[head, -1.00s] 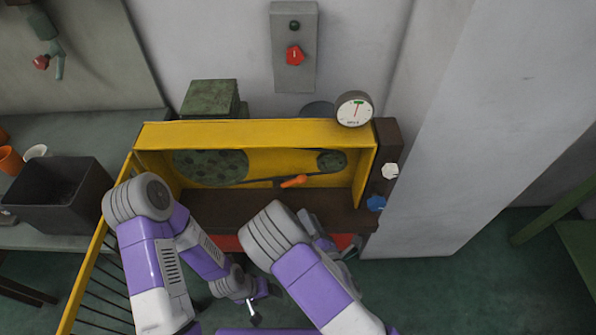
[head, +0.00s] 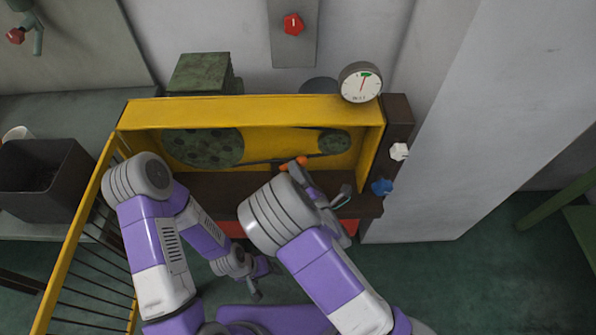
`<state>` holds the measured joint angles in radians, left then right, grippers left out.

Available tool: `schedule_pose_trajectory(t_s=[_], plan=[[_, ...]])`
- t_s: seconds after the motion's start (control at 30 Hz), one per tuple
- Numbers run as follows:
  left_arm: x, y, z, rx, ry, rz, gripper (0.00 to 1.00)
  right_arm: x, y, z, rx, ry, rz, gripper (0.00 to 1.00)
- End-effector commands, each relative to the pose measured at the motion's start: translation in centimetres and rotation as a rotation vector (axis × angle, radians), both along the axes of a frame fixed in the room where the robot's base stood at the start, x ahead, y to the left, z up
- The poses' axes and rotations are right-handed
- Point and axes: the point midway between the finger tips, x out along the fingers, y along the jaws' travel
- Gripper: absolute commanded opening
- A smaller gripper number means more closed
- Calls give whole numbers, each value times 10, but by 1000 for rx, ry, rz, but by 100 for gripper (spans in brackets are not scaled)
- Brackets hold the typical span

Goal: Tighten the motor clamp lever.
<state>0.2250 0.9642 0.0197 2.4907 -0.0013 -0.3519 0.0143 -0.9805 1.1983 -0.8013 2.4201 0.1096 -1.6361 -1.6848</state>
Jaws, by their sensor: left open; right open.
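The orange clamp lever (head: 293,163) shows inside the yellow housing (head: 250,108), below and between the large dark green pulley (head: 203,147) and the small pulley (head: 334,141). My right gripper (head: 322,190) is open at the housing's front, just below and right of the lever. The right wrist and hand partly cover the view there, and I cannot tell whether a finger touches the lever. My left gripper (head: 255,286) is open, low in front of the housing and apart from it.
A gauge (head: 361,83) stands on the housing's top right. A white knob (head: 399,151) and a blue knob (head: 382,187) are on the right post. A yellow railing (head: 72,245) runs along the left. A black bin (head: 42,180) sits on the left bench. A red switch (head: 293,24) is on the wall.

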Motion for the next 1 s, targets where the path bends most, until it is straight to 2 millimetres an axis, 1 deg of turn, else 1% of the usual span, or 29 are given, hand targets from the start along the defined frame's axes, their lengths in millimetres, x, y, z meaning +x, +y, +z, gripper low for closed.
schedule_pose_trajectory(t_s=[0.03, 0.13, 0.43, 0.7, 0.73, 1.0], plan=[[0, 0, -1, 0, 0, 0, 81, 5, 2, 0, 1, -1, 0, 44], [0, 0, -1, 0, 0, 0, 81, 10, 4, 0, 0, -1, 1, 44], [0, 0, -1, 0, 0, 0, 81, 11, 4, 0, 0, 1, -1, 44], [0, 0, -1, 0, 0, 0, 81, 11, 4, 0, 0, 1, -1, 3], [0, 0, -1, 0, 0, 0, 81, 11, 4, 0, 0, 1, -1, 0], [0, 0, -1, 0, 0, 0, 81, 12, 5, 0, -3, 0, 3, 0]])
